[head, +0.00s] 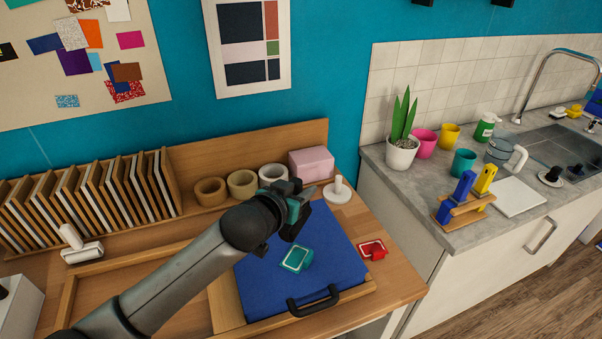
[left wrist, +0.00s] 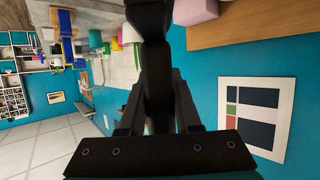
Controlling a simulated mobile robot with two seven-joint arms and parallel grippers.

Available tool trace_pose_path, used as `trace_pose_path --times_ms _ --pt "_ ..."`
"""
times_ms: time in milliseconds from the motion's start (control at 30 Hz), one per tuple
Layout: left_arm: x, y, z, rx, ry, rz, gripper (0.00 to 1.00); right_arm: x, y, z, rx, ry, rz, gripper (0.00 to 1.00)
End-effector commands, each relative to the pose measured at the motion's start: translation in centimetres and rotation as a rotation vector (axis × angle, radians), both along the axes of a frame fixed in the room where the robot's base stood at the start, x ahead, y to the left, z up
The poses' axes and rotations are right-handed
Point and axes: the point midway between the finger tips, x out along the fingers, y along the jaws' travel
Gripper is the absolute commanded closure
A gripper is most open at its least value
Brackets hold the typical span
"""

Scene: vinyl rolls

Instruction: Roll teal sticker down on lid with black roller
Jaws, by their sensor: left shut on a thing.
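The teal sticker (head: 295,259) lies on the blue lid (head: 265,285) of a flat case with a black handle. It has a pale outline, and its right side looks raised or curled. My left gripper (head: 298,207) is above the upper part of the lid, behind the sticker. It is shut on a black tool, which I take to be the black roller; it also shows between the fingers in the left wrist view (left wrist: 155,65). Whether the roller touches the lid cannot be told. My right gripper is not in view.
A red sticker piece (head: 372,250) lies right of the case. A white-handled round tool (head: 338,190), a pink box (head: 312,162) and tape rolls (head: 242,184) stand behind. A white roller (head: 82,246) lies left. A wooden tray (head: 68,300) is under my arm.

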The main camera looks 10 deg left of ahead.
Motion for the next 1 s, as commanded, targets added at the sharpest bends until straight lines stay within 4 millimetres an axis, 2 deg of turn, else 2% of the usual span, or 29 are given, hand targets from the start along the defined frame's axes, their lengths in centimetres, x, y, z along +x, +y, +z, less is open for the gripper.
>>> trace_pose_path --times_ms 33,100,500,667,1000 --pt "-0.1 0.1 -0.1 0.000 0.003 -0.007 1.00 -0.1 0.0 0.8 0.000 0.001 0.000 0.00" --pt "-0.1 0.0 -0.4 -0.002 0.003 -0.016 1.00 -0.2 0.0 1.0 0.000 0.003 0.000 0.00" --pt "-0.2 -0.1 -0.8 -0.004 0.001 -0.022 1.00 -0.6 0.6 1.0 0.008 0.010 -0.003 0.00" --pt "-0.3 0.0 -0.7 -0.005 0.003 -0.021 1.00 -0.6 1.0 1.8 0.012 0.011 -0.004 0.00" --pt "-0.3 0.0 -5.0 -0.003 0.002 -0.022 1.00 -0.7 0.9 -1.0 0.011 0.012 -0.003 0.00"
